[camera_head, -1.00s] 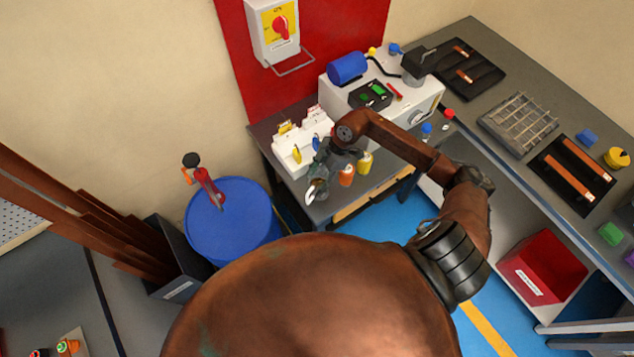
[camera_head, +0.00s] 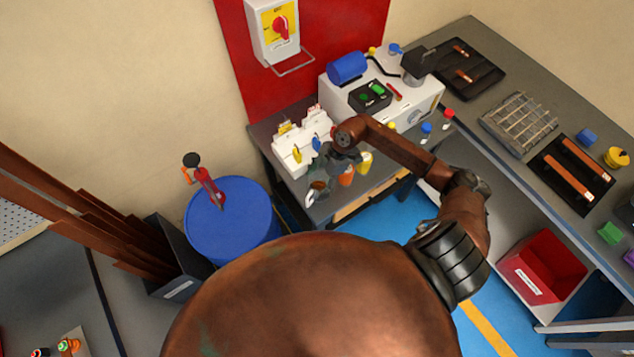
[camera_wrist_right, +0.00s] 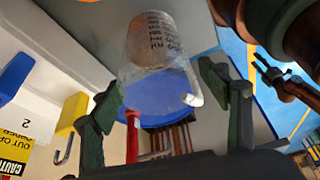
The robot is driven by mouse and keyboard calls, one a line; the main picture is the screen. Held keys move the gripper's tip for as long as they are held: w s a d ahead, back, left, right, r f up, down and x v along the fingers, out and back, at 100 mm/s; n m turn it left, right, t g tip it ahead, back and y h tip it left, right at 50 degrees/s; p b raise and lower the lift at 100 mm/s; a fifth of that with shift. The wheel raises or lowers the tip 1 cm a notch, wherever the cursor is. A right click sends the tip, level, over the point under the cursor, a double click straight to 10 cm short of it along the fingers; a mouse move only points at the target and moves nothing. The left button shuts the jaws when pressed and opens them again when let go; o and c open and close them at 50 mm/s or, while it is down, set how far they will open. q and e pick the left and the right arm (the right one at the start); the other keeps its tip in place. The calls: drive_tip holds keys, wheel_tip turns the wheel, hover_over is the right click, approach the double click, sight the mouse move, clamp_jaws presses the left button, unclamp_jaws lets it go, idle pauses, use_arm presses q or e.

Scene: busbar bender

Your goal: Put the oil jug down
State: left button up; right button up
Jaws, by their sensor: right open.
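The oil jug is a clear, see-through vessel (camera_wrist_right: 150,48) with dark printed lines, in the right wrist view. My right gripper (camera_wrist_right: 160,88) is open, with one dark finger on each side of the jug. I cannot tell whether either finger touches it. In the head view my right gripper (camera_head: 325,168) is low over the front left of the grey bench (camera_head: 278,167). The jug is hard to make out there, and its base contact is unclear.
An orange bottle (camera_head: 346,177) and a yellow bottle (camera_head: 364,163) stand close right of my gripper. A white padlock rack (camera_head: 290,160) is just behind. A blue drum (camera_head: 230,225) with a red hand pump (camera_head: 208,185) stands left of the bench.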

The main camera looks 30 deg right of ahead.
drive_tip(key=v, duration=1.2)
drive_tip(key=shift+r+b, duration=0.2)
drive_tip(key=shift+b, duration=0.25)
drive_tip(key=shift+a, duration=0.15)
